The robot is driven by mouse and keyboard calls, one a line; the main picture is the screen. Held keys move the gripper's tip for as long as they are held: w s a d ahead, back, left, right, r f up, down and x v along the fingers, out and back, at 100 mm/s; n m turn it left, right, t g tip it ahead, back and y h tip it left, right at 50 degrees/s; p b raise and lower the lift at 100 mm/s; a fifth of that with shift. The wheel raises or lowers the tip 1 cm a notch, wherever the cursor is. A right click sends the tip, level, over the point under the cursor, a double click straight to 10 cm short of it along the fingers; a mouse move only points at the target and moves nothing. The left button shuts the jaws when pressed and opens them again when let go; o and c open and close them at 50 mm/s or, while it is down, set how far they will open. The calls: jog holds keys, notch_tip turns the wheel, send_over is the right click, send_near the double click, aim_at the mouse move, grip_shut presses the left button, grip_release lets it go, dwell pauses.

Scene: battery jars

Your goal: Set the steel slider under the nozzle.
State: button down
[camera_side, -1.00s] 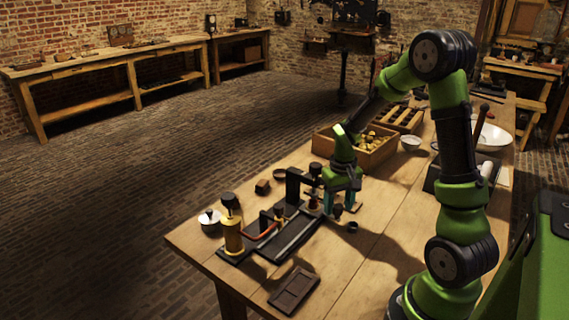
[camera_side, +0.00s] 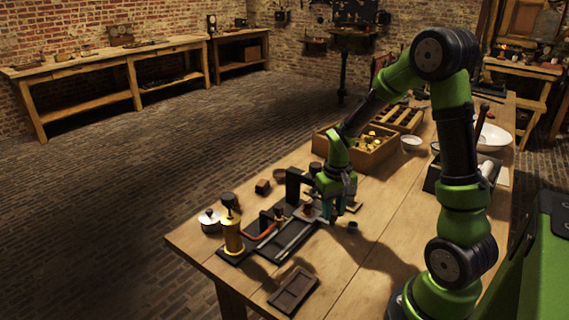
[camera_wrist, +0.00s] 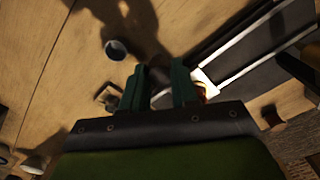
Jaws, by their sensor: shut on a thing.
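My gripper (camera_side: 334,214) is down at the right end of the black rail track (camera_side: 272,257). In the wrist view its teal fingers (camera_wrist: 160,84) are shut on a dark knob (camera_wrist: 157,77), apparently the slider's handle. A pale steel plate, the slider (camera_wrist: 207,82), shows beside the right finger, at the two bright rails. It also shows in the side view (camera_side: 304,215) with a small reddish-brown thing on it. The black bracket (camera_side: 291,187) stands behind, with a dark-topped head that I take for the nozzle (camera_side: 315,168). My gripper partly hides the space below it.
A brass cylinder (camera_side: 232,236) with a dark knob stands at the track's left end. A small dark cup (camera_side: 352,228) is right of my gripper. A dark tray (camera_side: 293,290) lies in front. A wooden crate (camera_side: 376,155) stands behind my arm.

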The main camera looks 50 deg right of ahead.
jog(key=a, duration=1.3)
jog(key=shift+a, duration=0.3)
jog(key=shift+a, duration=0.1)
jog(key=c, duration=1)
grip_release()
jog(key=shift+o, duration=0.8)
jog(key=shift+r, duration=0.3)
notch_tip(320, 180, up, 16)
jog(key=shift+r, duration=0.2)
